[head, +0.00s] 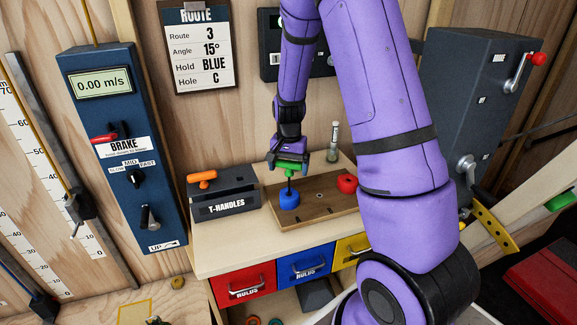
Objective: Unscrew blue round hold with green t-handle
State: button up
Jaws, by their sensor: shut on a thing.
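The blue round hold (289,200) sits on the wooden board (325,214) on the bench top. The green t-handle (290,172) stands upright above it, its dark shaft reaching down to the middle of the hold. My gripper (289,165) points down and is shut on the green handle. Whether the tip is seated in the bolt is too small to tell.
A red hold (347,184) sits on the same board to the right. The T-HANDLES box (226,200) with an orange t-handle (203,179) stands to the left. A small vial (333,142) stands behind. Red (246,285), blue (305,266) and yellow (351,250) drawers are below.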

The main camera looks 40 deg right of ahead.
jog(key=n, duration=0.6)
jog(key=shift+s+d, duration=0.1)
jog(key=shift+d, duration=0.05)
jog(key=n, duration=0.4)
jog(key=shift+n, duration=0.4)
jog(key=shift+d, duration=0.1)
jog(key=shift+r, duration=1.5)
